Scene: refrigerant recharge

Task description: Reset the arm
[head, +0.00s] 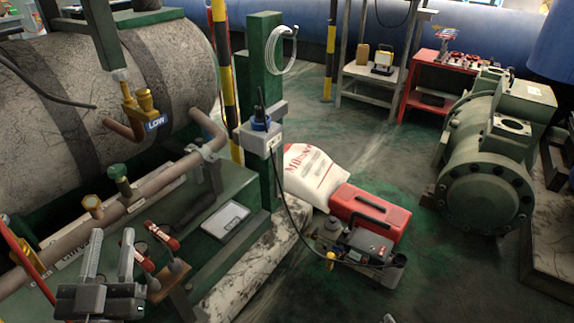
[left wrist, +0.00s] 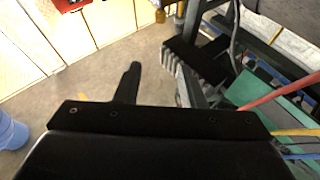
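My left gripper (head: 110,246) is at the lower left of the head view, in front of the green machine base and its pipes. Its two ribbed grey fingers point up and stand apart with nothing between them. In the left wrist view the fingers (left wrist: 155,85) are also apart, with bare floor seen between them. A small grey tip (head: 388,318) shows at the bottom edge of the head view. It may be part of my right gripper, but too little shows to tell its state.
Red-handled valves (head: 162,236) and a brown pipe (head: 120,210) are close to the left gripper. A vacuum pump (head: 358,250), a red case (head: 370,212) and a white sack (head: 313,173) are on the floor. A green compressor (head: 485,165) stands right. Floor between is clear.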

